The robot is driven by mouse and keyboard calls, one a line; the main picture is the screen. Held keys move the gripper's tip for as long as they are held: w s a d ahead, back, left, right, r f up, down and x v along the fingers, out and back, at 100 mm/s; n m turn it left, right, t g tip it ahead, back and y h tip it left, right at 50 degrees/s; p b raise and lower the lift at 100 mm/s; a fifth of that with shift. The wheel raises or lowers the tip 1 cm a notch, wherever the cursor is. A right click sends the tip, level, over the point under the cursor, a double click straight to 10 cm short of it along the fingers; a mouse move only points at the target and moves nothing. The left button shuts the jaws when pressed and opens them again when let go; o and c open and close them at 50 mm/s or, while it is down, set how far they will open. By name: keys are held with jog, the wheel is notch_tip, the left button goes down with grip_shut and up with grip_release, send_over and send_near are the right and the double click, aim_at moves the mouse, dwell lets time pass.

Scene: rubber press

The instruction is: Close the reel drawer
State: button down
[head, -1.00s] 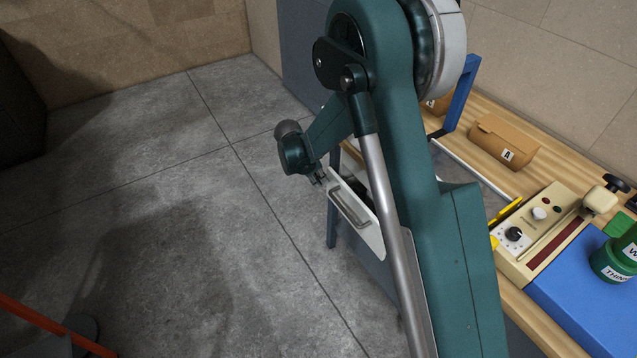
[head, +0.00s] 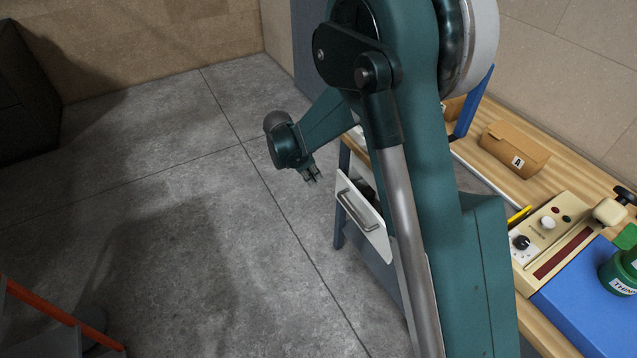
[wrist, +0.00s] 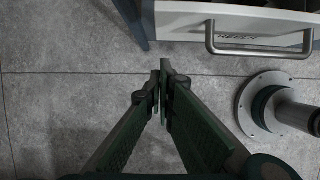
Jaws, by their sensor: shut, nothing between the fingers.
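The reel drawer has a white front (head: 376,238) with a grey bar handle (head: 358,210). It stands out from under the bench, and a dark opening shows behind the front. In the wrist view the drawer front (wrist: 185,20) is at the top right, with its handle (wrist: 258,50) and a partly readable label. My gripper (head: 313,176) is shut and empty, just left of the front in the head view, apart from it. In the wrist view my gripper's fingertips (wrist: 162,76) are together, below and left of the handle, over bare floor. My arm hides part of the drawer and bench.
The wooden bench (head: 480,180) carries a brown box marked A (head: 514,146), a cream control unit (head: 555,240), a blue mat (head: 585,295) and a green container (head: 622,272). A blue bench leg (wrist: 132,22) is beside the drawer.

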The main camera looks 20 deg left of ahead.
jog(key=shift+p+v, duration=0.3)
jog(key=shift+v, duration=1.45)
jog(key=s+d+p, duration=0.1)
jog(key=s+d, duration=0.2)
jog(key=shift+s, duration=0.15)
jog(key=shift+f, duration=0.15)
jog(key=w+d+f+b, duration=0.3)
jog(key=w+d+f, duration=0.2)
jog(key=f, duration=0.4)
jog(key=shift+w+d, duration=0.25)
jog(key=shift+w+d, duration=0.1)
